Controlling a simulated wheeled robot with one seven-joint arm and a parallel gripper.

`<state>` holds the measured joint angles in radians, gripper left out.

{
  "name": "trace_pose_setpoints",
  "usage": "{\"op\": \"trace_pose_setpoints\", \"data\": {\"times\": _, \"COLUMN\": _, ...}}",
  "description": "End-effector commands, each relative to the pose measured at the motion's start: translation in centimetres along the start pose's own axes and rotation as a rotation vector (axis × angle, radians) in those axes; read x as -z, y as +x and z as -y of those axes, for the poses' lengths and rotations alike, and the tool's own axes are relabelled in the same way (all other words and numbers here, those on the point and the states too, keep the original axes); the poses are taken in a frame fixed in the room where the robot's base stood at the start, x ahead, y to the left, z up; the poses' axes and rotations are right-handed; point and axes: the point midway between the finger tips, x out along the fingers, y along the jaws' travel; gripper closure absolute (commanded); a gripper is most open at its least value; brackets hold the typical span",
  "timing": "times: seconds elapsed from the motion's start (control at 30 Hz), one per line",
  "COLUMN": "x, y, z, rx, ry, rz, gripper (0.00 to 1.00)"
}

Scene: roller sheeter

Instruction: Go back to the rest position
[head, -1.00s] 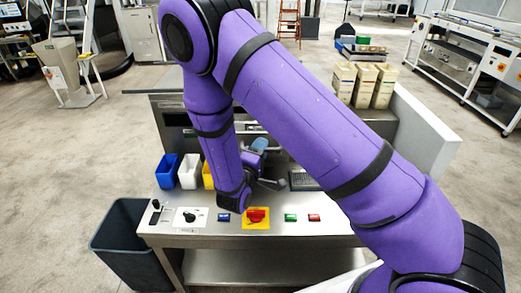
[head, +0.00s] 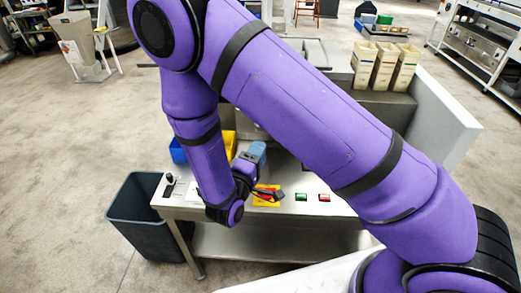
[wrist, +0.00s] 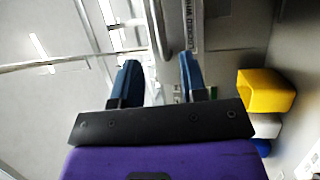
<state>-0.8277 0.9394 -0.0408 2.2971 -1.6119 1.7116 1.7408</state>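My purple arm crosses the head view and bends down to my gripper (head: 266,171), which is over the front of a metal control console (head: 340,200). In the head view its fingers are small and partly hidden by the arm. The wrist view shows my gripper (wrist: 158,75) with two blue fingers wide apart and nothing between them.
A green button (head: 301,197) and a red button (head: 324,197) are right of the plate. A dark bin (head: 150,222) stands left of the console. A yellow container (wrist: 265,91) shows in the wrist view. Beige boxes (head: 386,66) stand behind.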

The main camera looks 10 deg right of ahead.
Motion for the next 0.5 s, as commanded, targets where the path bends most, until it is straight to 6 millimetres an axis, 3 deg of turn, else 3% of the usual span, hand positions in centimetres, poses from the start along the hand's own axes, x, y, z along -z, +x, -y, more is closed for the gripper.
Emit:
{"op": "trace_pose_setpoints", "data": {"times": 0.37, "x": -0.1, "y": 0.2, "z": -0.2, "rx": 0.001, "ry": 0.0, "rz": 0.009, "gripper": 0.61}}
{"op": "trace_pose_setpoints", "data": {"times": 0.5, "x": -0.9, "y": 1.5, "z": -1.9, "rx": 0.017, "ry": -0.013, "rz": 0.09, "gripper": 0.61}}
